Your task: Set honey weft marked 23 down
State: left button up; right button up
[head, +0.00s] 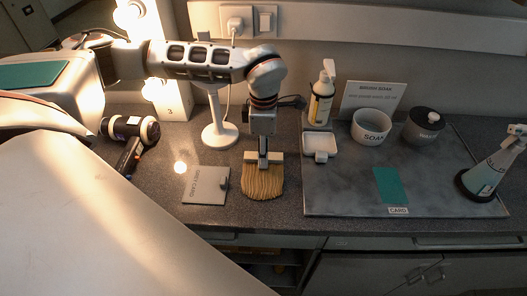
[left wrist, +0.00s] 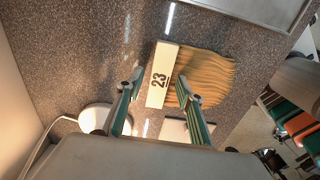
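The honey weft (head: 263,183) is a golden-brown wavy hank with a pale tab along its top. It appears to lie on the speckled counter near the front edge. In the left wrist view the pale tab (left wrist: 160,85) reads 23, with the strands (left wrist: 208,78) spreading to the right. My left gripper (head: 263,155) points down at the tab. In the left wrist view its fingers (left wrist: 160,77) stand apart on either side of the tab, with a visible gap on the left side. My right gripper is not in view.
A grey lettered folder (head: 205,184) lies left of the weft, beside a white stand base (head: 220,135). To the right, a dark mat (head: 345,185) holds a white dish (head: 320,146), a SOAK bowl (head: 370,127), a lidded pot (head: 423,126), a teal card (head: 390,185) and a spray bottle (head: 487,172).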

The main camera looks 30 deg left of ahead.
pick_arm(q)
notch_tip(320, 180, up, 12)
jog(key=shift+p, duration=0.4)
jog(key=shift+f, duration=0.1)
dwell(0.4)
